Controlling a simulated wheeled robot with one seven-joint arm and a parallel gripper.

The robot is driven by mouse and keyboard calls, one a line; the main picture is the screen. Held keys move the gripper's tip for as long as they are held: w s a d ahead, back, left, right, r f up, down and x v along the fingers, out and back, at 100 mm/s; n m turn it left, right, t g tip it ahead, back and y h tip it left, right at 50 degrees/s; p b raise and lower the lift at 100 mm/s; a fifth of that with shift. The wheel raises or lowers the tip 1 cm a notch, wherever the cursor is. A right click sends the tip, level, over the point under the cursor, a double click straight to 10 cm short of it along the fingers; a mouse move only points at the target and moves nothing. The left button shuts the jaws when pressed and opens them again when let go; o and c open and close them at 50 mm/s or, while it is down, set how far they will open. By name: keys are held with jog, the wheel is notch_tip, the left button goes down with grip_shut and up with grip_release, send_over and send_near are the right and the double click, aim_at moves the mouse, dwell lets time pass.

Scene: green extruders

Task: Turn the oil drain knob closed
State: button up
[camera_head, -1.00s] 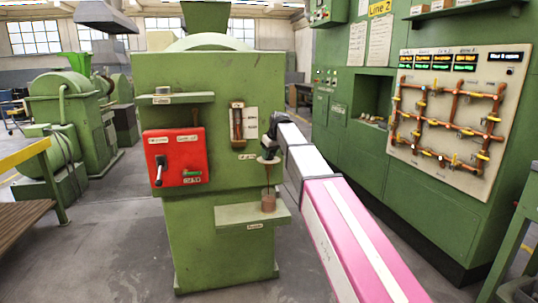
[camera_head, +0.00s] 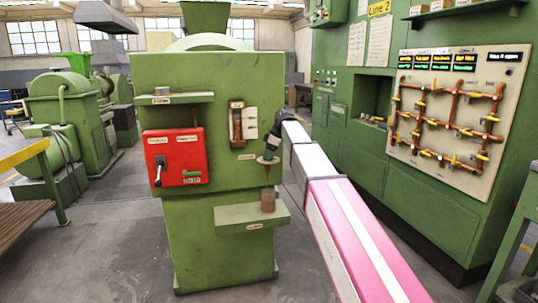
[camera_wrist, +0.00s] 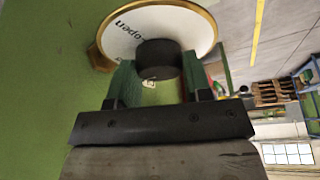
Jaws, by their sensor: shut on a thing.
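The oil drain knob (camera_wrist: 158,58) is a dark round knob in front of a white, brass-rimmed disc (camera_wrist: 186,24) in the wrist view. The word "open" shows upside down on the disc. My gripper (camera_wrist: 152,72) has its two fingers on either side of the knob and is shut on it. In the head view my gripper (camera_head: 271,144) is at the right front of the green machine (camera_head: 219,225), above a small shelf (camera_head: 236,214). It hides the knob there. A brown cup (camera_head: 268,199) stands on that shelf below the drain, with no oil stream visible between them.
A red panel (camera_head: 190,158) with a lever is on the machine's left front. A sight gauge (camera_head: 237,124) is left of my gripper. A green cabinet wall (camera_head: 420,200) with a pipe board (camera_head: 480,65) stands to the right.

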dwell(0.4)
jog(key=o, duration=0.9)
jog(key=v, duration=1)
jog(key=shift+d+r, duration=0.1)
jog(key=shift+r, duration=0.25)
